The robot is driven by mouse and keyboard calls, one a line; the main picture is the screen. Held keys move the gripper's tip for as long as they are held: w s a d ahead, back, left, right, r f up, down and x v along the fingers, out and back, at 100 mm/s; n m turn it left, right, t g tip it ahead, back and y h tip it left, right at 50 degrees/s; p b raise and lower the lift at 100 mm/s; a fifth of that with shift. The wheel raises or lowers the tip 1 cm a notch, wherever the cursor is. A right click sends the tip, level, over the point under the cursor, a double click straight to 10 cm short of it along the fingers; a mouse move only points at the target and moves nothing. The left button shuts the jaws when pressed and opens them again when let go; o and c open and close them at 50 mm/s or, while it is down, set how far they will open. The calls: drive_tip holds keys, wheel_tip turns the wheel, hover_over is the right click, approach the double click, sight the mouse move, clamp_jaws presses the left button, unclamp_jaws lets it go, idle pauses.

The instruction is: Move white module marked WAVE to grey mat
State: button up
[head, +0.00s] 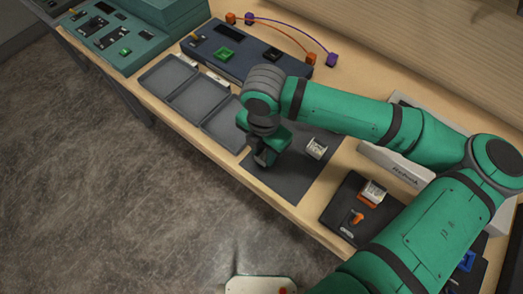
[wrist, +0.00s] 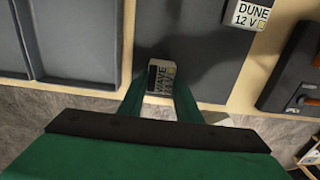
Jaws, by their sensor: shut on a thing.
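The white module marked WAVE (wrist: 162,76) is between my gripper's fingertips in the wrist view, with its label facing the camera. My gripper (wrist: 160,88) is shut on it. In the head view my gripper (head: 262,157) is over the left part of the grey mat (head: 285,184), and the module is hidden there by the gripper. The mat also shows in the wrist view (wrist: 195,35), behind the module. I cannot tell whether the module touches the mat.
A white module marked DUNE 12 V (wrist: 249,14) lies on the mat's right part. Grey trays (head: 196,98) stand left of the mat. A dark unit with an orange switch (head: 356,217) is to the right. A blue-grey console (head: 240,55) and cables lie behind. The table's front edge is close.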

sight(263, 155)
drive_tip(key=o, duration=1.1)
drive_tip(key=shift+c, duration=0.2)
wheel_tip(263, 155, up, 12)
